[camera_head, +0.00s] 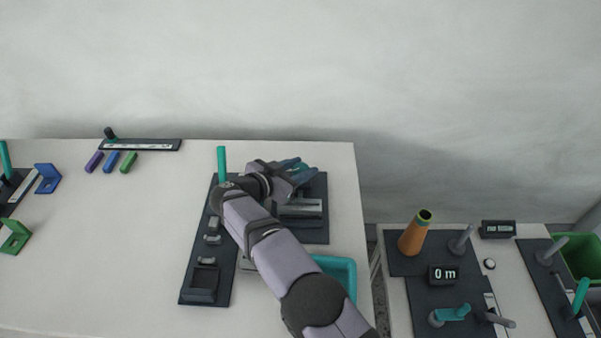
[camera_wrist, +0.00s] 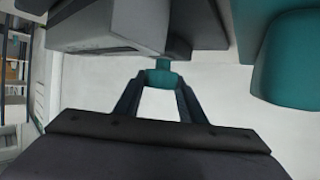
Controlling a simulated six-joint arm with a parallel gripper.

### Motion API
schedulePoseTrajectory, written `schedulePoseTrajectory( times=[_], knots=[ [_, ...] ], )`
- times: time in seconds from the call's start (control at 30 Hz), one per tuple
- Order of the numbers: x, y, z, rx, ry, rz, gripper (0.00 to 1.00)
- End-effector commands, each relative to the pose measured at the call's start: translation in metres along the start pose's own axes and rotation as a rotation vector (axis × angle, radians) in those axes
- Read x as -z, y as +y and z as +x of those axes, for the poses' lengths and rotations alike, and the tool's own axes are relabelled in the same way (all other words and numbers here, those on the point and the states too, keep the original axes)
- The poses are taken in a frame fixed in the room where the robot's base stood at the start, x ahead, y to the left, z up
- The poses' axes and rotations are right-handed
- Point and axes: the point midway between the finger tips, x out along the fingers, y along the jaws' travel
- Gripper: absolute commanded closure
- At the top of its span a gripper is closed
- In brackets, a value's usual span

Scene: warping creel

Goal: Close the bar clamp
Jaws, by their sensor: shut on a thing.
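The bar clamp (camera_head: 300,208) shows as grey bars on a dark plate at the right of the table, partly hidden by my arm. My gripper (camera_head: 296,171) is over the far side of that plate. In the wrist view my gripper (camera_wrist: 159,82) has its fingertips together on a small teal piece (camera_wrist: 159,75), which looks like the clamp's handle. A grey block (camera_wrist: 110,25) lies just past the fingertips at upper left. I cannot tell from these views how far the clamp bar is open.
A long dark plate (camera_head: 193,285) with small grey parts and a teal post (camera_head: 221,160) stands left of my arm. A teal tray (camera_head: 341,266) is at the table's right.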

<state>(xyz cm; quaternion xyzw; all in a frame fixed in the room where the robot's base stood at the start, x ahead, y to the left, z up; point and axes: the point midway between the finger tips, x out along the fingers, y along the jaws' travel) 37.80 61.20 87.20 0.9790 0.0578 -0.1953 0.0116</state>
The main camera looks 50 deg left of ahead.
Motion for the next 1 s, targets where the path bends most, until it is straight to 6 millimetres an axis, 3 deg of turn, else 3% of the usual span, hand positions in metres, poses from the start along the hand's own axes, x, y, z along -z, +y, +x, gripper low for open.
schedulePoseTrajectory(
  times=[0.67,0.7,0.73,0.77,1.0],
  knots=[
    [0.0017,0.0004,0.0004,-0.022,0.003,0.008,0.86],
    [0.0018,0.0004,0.0004,-0.022,0.003,0.008,0.56],
    [0.0018,0.0003,0.0004,-0.021,0.003,0.008,0.49],
    [0.0017,0.0003,0.0004,-0.021,0.003,0.008,0.46],
    [0.0010,0.0001,0.0002,-0.021,0.002,0.008,0.46]
  ],
)
